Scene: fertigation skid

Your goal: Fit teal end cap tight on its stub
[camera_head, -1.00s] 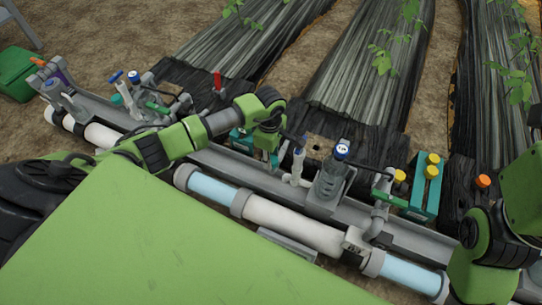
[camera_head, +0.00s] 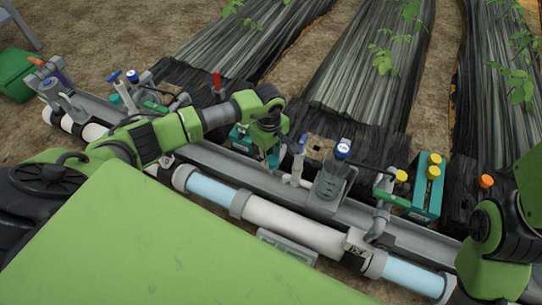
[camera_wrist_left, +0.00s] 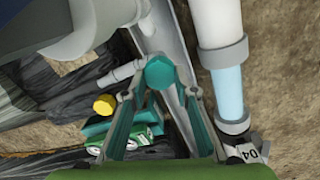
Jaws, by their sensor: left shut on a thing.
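The teal end cap (camera_wrist_left: 160,72) shows in the left wrist view as a round disc between the fingertips of my left gripper (camera_wrist_left: 163,90). The gripper is shut on it. A grey pipe piece (camera_wrist_left: 118,75), perhaps the stub, points towards the cap from the left; I cannot tell whether they touch. In the head view my left gripper (camera_head: 271,157) points down over the grey rail, left of the small white valve (camera_head: 297,168); the cap is not clear there. My right arm is at the right edge, and its gripper is out of the picture.
A grey rail (camera_head: 225,165) runs behind a pipe with clear blue sections (camera_head: 208,188). A blue-capped grey holder (camera_head: 332,180) and a teal block with yellow caps (camera_head: 428,193) stand to the right. Black film beds (camera_head: 360,75) lie behind.

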